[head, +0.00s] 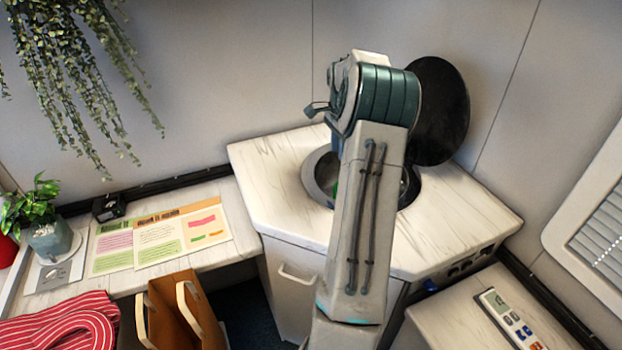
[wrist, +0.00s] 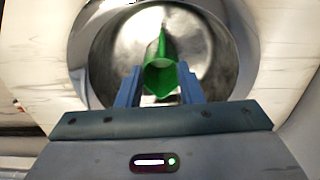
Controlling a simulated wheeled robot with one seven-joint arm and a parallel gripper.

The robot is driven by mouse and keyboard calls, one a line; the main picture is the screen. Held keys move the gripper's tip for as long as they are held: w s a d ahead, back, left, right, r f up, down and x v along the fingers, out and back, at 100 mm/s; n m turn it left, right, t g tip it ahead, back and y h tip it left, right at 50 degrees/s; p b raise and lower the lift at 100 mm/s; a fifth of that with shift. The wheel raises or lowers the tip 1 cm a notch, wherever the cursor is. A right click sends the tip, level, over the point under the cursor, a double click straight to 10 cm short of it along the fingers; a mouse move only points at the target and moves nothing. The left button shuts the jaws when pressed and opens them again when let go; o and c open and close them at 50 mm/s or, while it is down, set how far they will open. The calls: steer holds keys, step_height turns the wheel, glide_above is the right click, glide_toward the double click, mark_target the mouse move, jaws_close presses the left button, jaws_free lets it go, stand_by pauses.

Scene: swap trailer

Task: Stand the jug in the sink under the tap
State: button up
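The green jug (wrist: 161,75) is in the wrist view, between the two blue fingers of my gripper (wrist: 160,88). The fingers meet its sides, so my gripper looks shut on it. The jug is over or inside the round metal sink (wrist: 105,65); I cannot tell whether it touches the bottom. In the head view the sink (head: 322,180) is set in the corner counter, mostly behind my arm. Only a sliver of green (head: 335,188) shows there, and my gripper is hidden. I cannot make out the tap in either view.
A round black lid (head: 440,110) stands open behind the sink. The pale counter (head: 460,215) is clear around it. At left are papers (head: 160,235), a potted plant (head: 48,235), a paper bag (head: 180,315) and a striped cloth (head: 60,325). A handheld device (head: 510,318) lies at lower right.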

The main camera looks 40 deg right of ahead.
steer(key=s+a+r+n, duration=0.1)
steer(key=a+r+n, duration=0.2)
steer(key=a, duration=0.5)
steer(key=s+a+r+n+t+h, duration=0.1)
steer(key=a+r+n, duration=0.25)
steer(key=a, duration=0.45)
steer(key=s+a+r+n, duration=0.1)
steer(key=a+r+n, duration=0.25)
steer(key=a, duration=0.45)
steer(key=s+a+f+n+t+y, duration=0.1)
steer(key=s+a+f+n+t, duration=0.1)
steer(key=s+a+n, duration=0.9)
steer(key=s+a, duration=0.5)
steer(key=s, duration=0.1)
steer(key=shift+a, duration=0.4)
steer(key=shift+s+f, duration=0.1)
